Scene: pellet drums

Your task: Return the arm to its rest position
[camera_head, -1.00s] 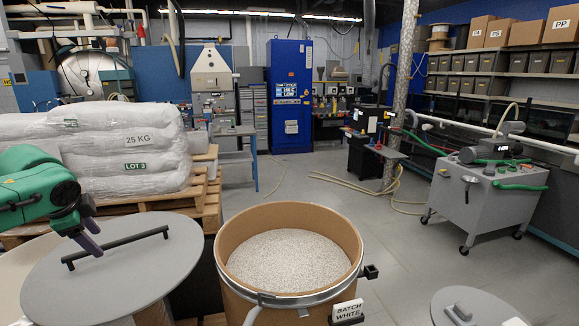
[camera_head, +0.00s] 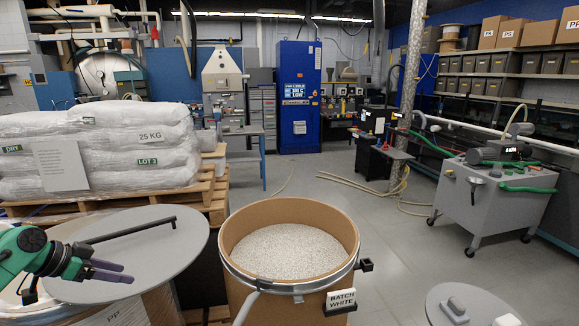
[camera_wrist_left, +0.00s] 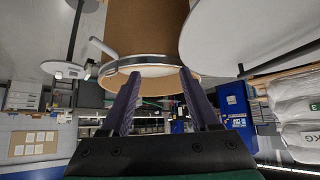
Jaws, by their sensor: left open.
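My left gripper (camera_head: 128,272) is at the lower left in the head view, in front of the grey round lid (camera_head: 165,245) on the left drum. Its purple fingers point right and stand apart with nothing between them. In the left wrist view the open fingers (camera_wrist_left: 160,78) frame empty space, with a drum rim beyond. The lid's black bar handle (camera_head: 130,229) is partly hidden behind the gripper; I cannot tell how far apart they are. My right gripper is not in view.
An open drum (camera_head: 240,285) of pale pellets, tagged BATCH WHITE (camera_head: 341,299), stands at centre front. White sacks (camera_head: 120,140) are stacked on a wooden pallet (camera_head: 212,190) behind the lid. Another grey lid (camera_head: 480,305) is at lower right.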

